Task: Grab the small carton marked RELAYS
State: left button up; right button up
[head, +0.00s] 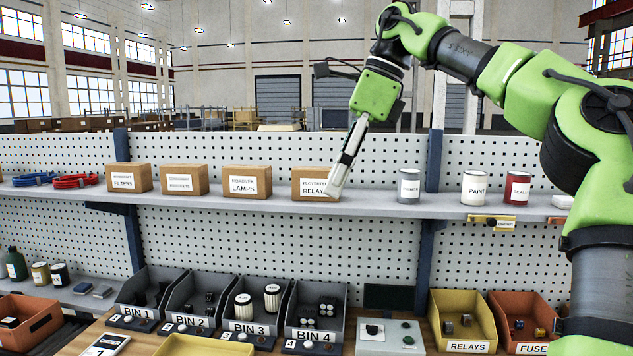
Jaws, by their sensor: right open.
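The small carton marked RELAYS (308,181) is a brown box with a white label. It stands on the upper shelf, to the right of the LAMPS carton (246,181). My right gripper (337,188) comes down from the upper right, with its fingers pointing down in front of the carton's right side. The fingers cover the right part of the label. The jaws are open, seen nearly edge-on. I cannot tell whether they touch the carton. My left gripper is not in view.
The FILTERS (129,178) and GASKETS-like (183,180) cartons stand further left on the shelf (270,204). A grey can (409,187), a PAINT can (474,188) and a red can (516,188) stand to the right. Below are grey bins (318,310) and a yellow RELAYS bin (466,320).

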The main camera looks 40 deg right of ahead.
aim_at(307, 183)
jog(key=i+l, duration=0.35)
jog(key=l, duration=0.15)
jog(key=i+l, duration=0.4)
jog(key=l, duration=0.15)
jog(key=i+l, duration=0.35)
jog(key=l, duration=0.15)
